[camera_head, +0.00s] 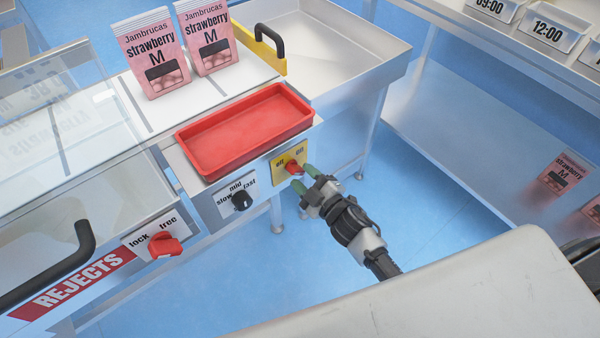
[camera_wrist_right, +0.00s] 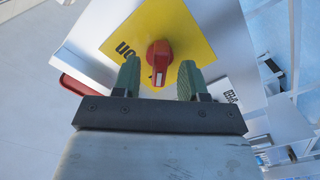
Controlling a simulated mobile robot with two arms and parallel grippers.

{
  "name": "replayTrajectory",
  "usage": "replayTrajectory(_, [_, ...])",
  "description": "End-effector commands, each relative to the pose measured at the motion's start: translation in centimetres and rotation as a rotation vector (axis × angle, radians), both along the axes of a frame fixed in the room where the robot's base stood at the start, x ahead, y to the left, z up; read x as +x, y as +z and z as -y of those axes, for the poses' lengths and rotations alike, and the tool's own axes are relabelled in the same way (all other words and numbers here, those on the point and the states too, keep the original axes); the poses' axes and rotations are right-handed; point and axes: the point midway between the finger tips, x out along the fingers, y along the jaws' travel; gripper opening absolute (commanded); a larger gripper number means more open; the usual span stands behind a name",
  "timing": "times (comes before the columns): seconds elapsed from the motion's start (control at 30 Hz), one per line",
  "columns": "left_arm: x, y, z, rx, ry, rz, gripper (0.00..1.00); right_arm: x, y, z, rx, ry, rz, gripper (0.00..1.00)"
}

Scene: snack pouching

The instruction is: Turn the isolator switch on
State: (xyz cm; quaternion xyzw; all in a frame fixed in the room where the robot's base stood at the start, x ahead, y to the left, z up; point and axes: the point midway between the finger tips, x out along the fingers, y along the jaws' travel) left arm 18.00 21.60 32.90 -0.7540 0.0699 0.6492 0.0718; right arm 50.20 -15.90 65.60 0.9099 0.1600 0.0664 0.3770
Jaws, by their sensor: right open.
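The isolator switch is a red rotary knob (camera_head: 293,167) on a yellow plate (camera_head: 278,176) on the machine's front, with small lettering above the knob. The right wrist view shows the knob (camera_wrist_right: 160,55) on the yellow plate (camera_wrist_right: 188,28), with a pale mark at its near end. My right gripper (camera_head: 304,178) is open just in front of the knob. In the wrist view its green fingertips (camera_wrist_right: 158,72) stand either side of the knob, with a gap on each side. I cannot tell how deep the knob is between them. My left gripper is not in view.
A black speed knob (camera_head: 242,199) and a red lock/free knob (camera_head: 166,246) sit further left on the front. A red tray (camera_head: 245,133) lies above the panel. Two strawberry pouches (camera_head: 152,55) stand behind it. A pale surface (camera_head: 450,295) fills the lower right.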

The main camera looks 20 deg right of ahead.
Motion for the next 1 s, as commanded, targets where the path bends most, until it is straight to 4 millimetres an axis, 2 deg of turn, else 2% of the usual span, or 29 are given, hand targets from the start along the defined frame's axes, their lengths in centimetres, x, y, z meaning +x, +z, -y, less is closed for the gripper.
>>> replayTrajectory(0.1, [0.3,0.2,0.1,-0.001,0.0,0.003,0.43,1.3,0.0,-0.5,0.0,0.001,0.001,0.43])
replayTrajectory(0.2, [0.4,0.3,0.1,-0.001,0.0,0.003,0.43,1.7,0.0,-0.7,0.0,0.001,0.0,0.43])
replayTrajectory(0.47, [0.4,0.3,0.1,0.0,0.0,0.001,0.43,1.9,0.0,-0.7,0.0,0.001,-0.001,0.43])
replayTrajectory(0.53, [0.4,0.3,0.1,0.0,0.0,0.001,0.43,1.9,0.0,-0.7,0.0,0.001,-0.001,0.36])
replayTrajectory(0.77, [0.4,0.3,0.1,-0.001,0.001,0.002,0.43,1.8,0.0,-0.7,0.0,0.001,-0.001,0.01])
replayTrajectory(1.0, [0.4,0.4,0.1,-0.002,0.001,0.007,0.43,1.8,0.0,-0.7,0.01,0.0,-0.005,0.0])
